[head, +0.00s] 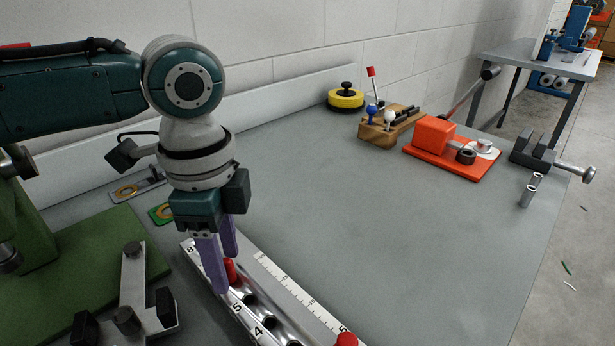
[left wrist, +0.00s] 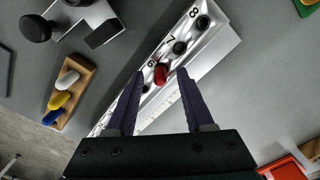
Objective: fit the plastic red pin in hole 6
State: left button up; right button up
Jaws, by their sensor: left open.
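The red pin (head: 231,271) stands at the hole marked 6 in the metal numbered rail (head: 190,245). In the left wrist view the red pin (left wrist: 160,73) shows beside the number 6, and how deep it sits is unclear. My left gripper (head: 226,274) is open, with its purple fingers pointing down on either side of the pin. In the left wrist view a gap shows between each finger of the gripper (left wrist: 161,74) and the pin. Holes 7 (left wrist: 180,47) and 8 (left wrist: 203,22) look dark. My right gripper is not in view.
Another red piece (head: 346,339) shows at the bottom edge. A green machine (head: 95,255) stands left of the rail. A wooden tool block (head: 378,135), a red fixture (head: 452,163) and a yellow disc (head: 346,99) stand at the back. The middle of the grey table is clear.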

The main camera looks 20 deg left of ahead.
pick_arm(q)
notch_tip(320, 180, up, 10)
jog(key=p, duration=0.2)
jog(key=s+d+n+t+h+p, duration=0.25)
jog(key=s+d+p, duration=0.25)
jog(key=s+d, duration=0.4)
jog(key=s+a+r+n+t+y+p, duration=0.1)
jog(key=s+a+r+n+y+p, duration=0.2)
jog(key=s+a+n, duration=0.5)
notch_tip(320, 180, up, 38)
jog(key=w+d+n+p, duration=0.1)
jog(key=d+p, duration=0.1)
jog(key=p, duration=3.7)
jog(key=shift+d+f+h, duration=0.15)
jog(key=shift+h, duration=0.2)
jog(key=shift+f, duration=0.1)
